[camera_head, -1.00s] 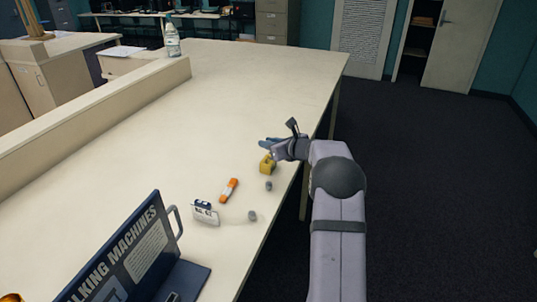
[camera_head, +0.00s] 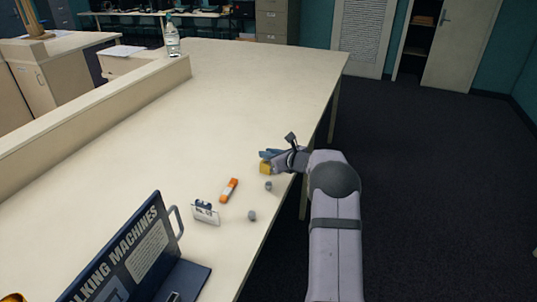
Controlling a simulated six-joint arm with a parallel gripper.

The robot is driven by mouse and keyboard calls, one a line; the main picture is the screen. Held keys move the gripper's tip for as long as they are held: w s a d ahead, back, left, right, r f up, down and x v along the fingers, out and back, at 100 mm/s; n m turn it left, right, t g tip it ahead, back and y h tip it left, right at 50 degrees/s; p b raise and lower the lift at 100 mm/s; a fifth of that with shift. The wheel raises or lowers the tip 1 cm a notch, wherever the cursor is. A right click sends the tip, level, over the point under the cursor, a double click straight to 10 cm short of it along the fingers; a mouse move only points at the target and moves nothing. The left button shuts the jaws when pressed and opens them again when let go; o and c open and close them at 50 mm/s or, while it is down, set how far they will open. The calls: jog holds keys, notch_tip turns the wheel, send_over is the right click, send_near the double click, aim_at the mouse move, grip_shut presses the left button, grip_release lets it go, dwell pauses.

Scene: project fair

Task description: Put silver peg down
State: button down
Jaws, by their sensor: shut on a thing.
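My gripper (camera_head: 268,155) is shut near the right edge of the cream table, low over a small yellow block (camera_head: 265,169), and covers part of it. The silver peg in its jaws is too small and too hidden to make out. I cannot tell whether the peg or the jaws touch the block. Two small grey pieces stand on the table in front of the block, one close to it (camera_head: 268,185) and one farther toward me (camera_head: 252,216).
An orange and white stick (camera_head: 229,190) and a small white card stand (camera_head: 205,212) lie left of the grey pieces. A dark blue display board (camera_head: 125,255) stands at the front left. A bottle (camera_head: 172,38) stands far back. The table's middle (camera_head: 200,120) is clear.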

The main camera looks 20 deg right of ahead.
jog(key=shift+f, duration=0.15)
jog(key=c, duration=1.7)
grip_release()
jog(key=shift+o, duration=0.2)
jog(key=shift+r, duration=0.2)
jog(key=b+v, duration=0.3)
jog(key=v, duration=0.9)
jog(key=shift+r, duration=0.1)
